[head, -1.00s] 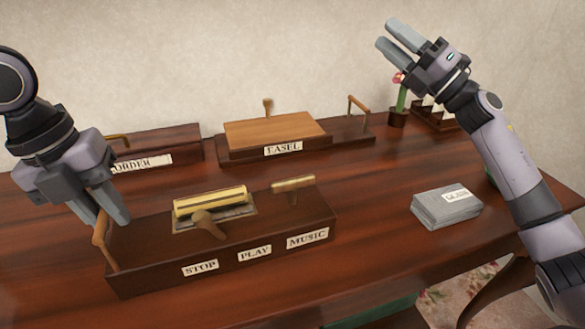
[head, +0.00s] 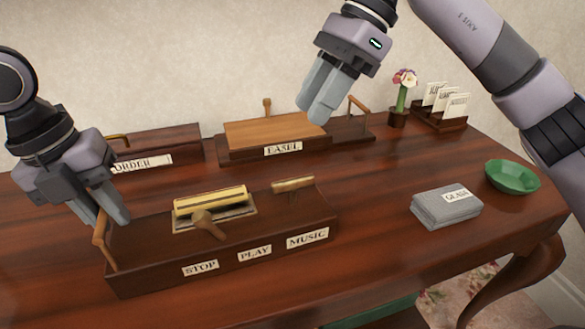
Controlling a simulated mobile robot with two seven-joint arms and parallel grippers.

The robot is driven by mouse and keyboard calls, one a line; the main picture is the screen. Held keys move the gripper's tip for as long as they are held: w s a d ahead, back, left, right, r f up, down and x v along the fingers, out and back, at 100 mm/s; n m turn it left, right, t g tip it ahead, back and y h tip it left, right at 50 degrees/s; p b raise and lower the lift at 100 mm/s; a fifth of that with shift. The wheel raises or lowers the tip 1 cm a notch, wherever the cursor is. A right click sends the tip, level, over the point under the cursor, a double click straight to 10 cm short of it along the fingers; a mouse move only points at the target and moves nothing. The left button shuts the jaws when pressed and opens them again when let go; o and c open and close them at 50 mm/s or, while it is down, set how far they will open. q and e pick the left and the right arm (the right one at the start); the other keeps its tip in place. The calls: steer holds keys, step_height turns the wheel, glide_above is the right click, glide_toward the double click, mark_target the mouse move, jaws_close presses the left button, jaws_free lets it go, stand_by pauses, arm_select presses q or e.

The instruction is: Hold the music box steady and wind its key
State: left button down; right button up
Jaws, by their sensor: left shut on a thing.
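The music box (head: 150,274) is a dark wooden box at the front left of the table, labelled STOP, PLAY and MUSIC. A brass cylinder (head: 210,201) and a wooden lever (head: 208,225) sit on its top. The brass bar-shaped key (head: 293,184) stands at its right end. My left gripper (head: 112,220) is shut on the wooden handle (head: 101,243) at the box's left end, and its fingers partly hide it.
An EASEL box (head: 225,153) with levers stands behind the music box, and an ORDER box (head: 180,145) at the back left. Grey cloths (head: 440,212) and a green bowl (head: 512,177) lie to the right. A potted flower (head: 398,117) and a card rack (head: 440,119) stand at the back right.

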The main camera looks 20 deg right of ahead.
mark_target(293, 179)
steer(key=shift+h, duration=0.8)
steer(key=x, duration=0.3)
steer(key=d+x, duration=0.1)
steer(key=x, duration=0.7)
steer(key=shift+s+d+f, duration=0.1)
steer(key=shift+s+f, duration=0.15)
steer(key=shift+f, duration=0.2)
jaws_close()
